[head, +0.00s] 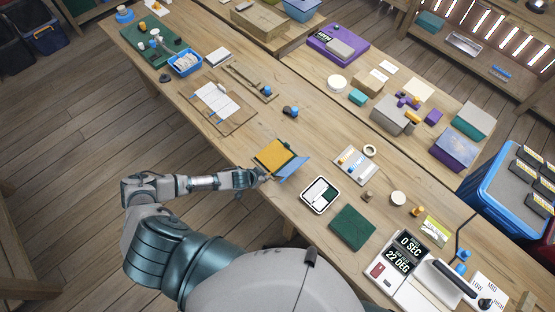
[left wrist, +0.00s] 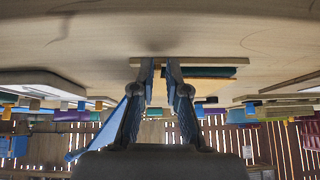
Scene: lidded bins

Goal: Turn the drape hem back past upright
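The drape's small stand (head: 274,155) has an orange-yellow face and lies on the near table, left of the white-rimmed tray. A blue flap (head: 292,169), which looks like the drape, slants off its near right side. My left gripper (head: 265,174) is at the stand's near edge, beside the blue flap. In the left wrist view the two fingers of my left gripper (left wrist: 160,68) are parallel with a narrow gap and nothing clearly between them. The blue sheet (left wrist: 92,136) shows outside the left finger there. The hem's contact with the fingers is unclear. My right gripper is out of view.
A white-rimmed tray (head: 320,195) and a dark green mat (head: 352,227) lie to the right of the stand. A white tray with small parts (head: 355,166) lies beyond. A wooden board with paper (head: 217,106) lies to the left. Bare tabletop lies left of the stand.

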